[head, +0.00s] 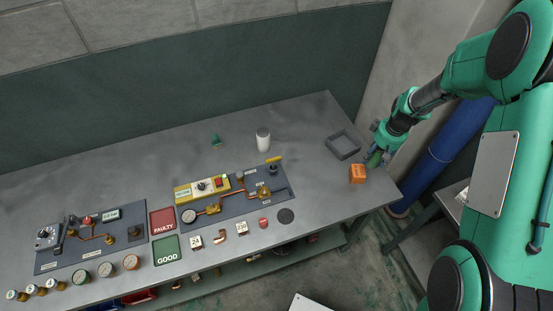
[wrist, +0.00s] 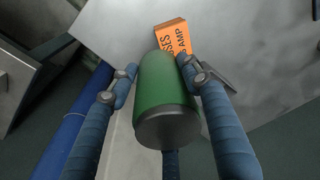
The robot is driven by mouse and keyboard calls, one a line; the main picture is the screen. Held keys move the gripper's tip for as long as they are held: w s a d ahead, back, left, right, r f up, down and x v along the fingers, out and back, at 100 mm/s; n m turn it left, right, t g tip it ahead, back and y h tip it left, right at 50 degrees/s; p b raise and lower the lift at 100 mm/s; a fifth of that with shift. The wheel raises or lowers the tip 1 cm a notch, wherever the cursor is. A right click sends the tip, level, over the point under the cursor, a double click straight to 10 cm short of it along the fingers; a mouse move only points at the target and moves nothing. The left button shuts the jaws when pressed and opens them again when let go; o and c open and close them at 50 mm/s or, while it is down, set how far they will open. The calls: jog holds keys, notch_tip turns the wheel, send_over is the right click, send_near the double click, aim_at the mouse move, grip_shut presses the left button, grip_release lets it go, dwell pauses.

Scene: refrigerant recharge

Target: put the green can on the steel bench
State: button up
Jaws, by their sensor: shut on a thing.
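The green can (wrist: 163,82) is between the blue fingers of my gripper (wrist: 160,85) in the wrist view, its dark grey end towards the camera. In the head view the green can (head: 375,159) shows below my gripper (head: 377,153), by the right end of the steel bench (head: 325,203). My gripper is shut on the can. Whether the can touches the bench top cannot be told. The fingers hide part of the can.
An orange fuse box (head: 357,174) stands close to the can, with a grey tray (head: 343,145) behind it. A white canister (head: 263,140) stands farther left. A blue cylinder (head: 451,148) stands beyond the bench's right end. Bare bench lies around the orange box.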

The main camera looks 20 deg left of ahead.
jog(key=s+a, duration=0.1)
jog(key=a, duration=0.3)
jog(key=s+a+n, duration=0.1)
jog(key=a, duration=0.2)
jog(key=s+a+n, duration=0.1)
jog(key=a, duration=0.3)
jog(key=shift+s+a, duration=0.25)
jog(key=shift+a, duration=0.05)
jog(key=s+a+n, duration=0.2)
jog(key=s+a, duration=0.4)
jog(key=a, duration=0.6)
jog(key=shift+f+p, duration=0.4)
jog(key=shift+f, duration=2.05)
jog(key=w+a, duration=0.2)
jog(key=w, duration=0.2)
jog(key=w+a+f, duration=0.1)
jog(key=w+a, duration=0.2)
jog(key=w, duration=0.2)
jog(key=w+a, duration=0.3)
jog(key=w, duration=0.1)
jog(key=shift+w+a+f+p, duration=0.1)
jog(key=shift+w+f+p, duration=0.15)
jog(key=shift+w+p, duration=0.15)
jog(key=shift+s+f, duration=0.1)
jog(key=shift+f, duration=0.05)
jog(key=shift+f, duration=1.65)
